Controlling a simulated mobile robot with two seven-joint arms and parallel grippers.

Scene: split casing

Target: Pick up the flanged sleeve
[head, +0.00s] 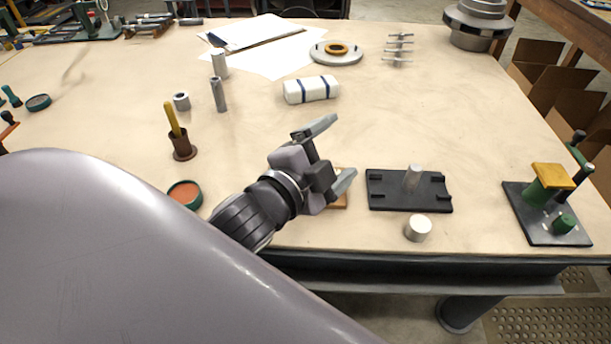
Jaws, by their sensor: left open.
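A brown sleeve with a wide flange at its foot (182,146) stands upright on the table at the left middle in the head view. It looks like the flanged sleeve. A yellow stick (172,120) rises out of its top. My left gripper (336,154) is open and empty, with its fingers pointing right. It is to the right of the brown sleeve and well apart from it. My right gripper is not in view.
A black plate with a pin (388,191), a short metal cylinder (418,228) and a green fixture (541,190) are at the right. A red-filled dish (185,194) is near my left arm. The table's middle is clear.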

